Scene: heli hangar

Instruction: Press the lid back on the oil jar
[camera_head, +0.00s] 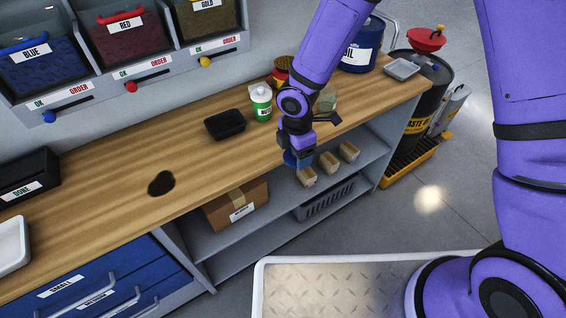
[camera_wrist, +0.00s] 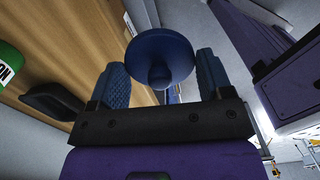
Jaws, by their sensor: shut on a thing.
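My gripper (camera_head: 298,152) is in front of the workbench's front edge, over the open lower shelf. It is shut on a round blue lid (camera_wrist: 165,50), holding it by the knob between its two blue fingers. Part of the lid also shows below the gripper in the head view (camera_head: 297,160). The blue oil jar (camera_head: 361,58), with a white label, stands at the back right of the bench, apart from the gripper. My arm crosses close to its left side, and its mouth is not clearly visible.
The wooden bench (camera_head: 100,185) carries a black tray (camera_head: 225,124), a green-and-white bottle (camera_head: 261,102), a red-and-yellow can (camera_head: 282,66), a grey dish (camera_head: 402,69) and a dark spill (camera_head: 161,183). Small boxes (camera_head: 328,162) sit on the shelf below. A waste drum (camera_head: 425,85) stands right.

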